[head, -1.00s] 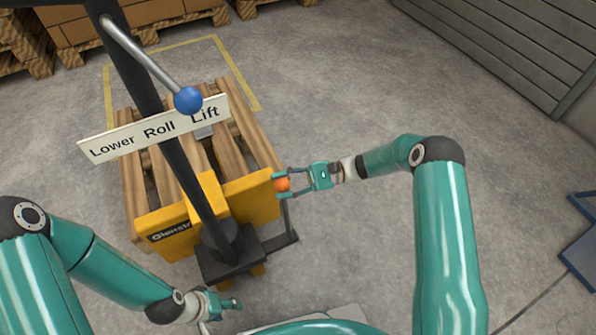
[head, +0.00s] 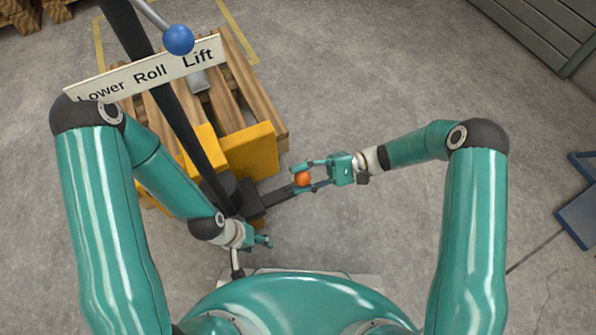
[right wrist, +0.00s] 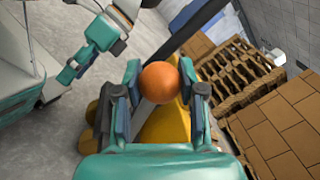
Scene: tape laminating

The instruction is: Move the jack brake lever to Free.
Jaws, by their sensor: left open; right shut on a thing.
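The jack brake lever's orange ball knob (head: 303,179) is between the fingers of my right gripper (head: 304,177), shut on it. The knob also fills the gap between the fingers in the right wrist view (right wrist: 160,82). In the head view, a dark bar (head: 278,196) runs from the jack's base toward the knob. The yellow jack (head: 250,150) stands at left with its black mast (head: 178,115). My left gripper (head: 265,240) is open and empty, low beside the mast's foot; it also shows in the right wrist view (right wrist: 72,75). No Free marking is readable.
A "Lower Roll Lift" sign (head: 150,72) and a blue-knobbed lever (head: 179,40) are on the mast. A wooden pallet (head: 258,90) is on the jack. Stacked boxes (right wrist: 285,125) are at right in the right wrist view.

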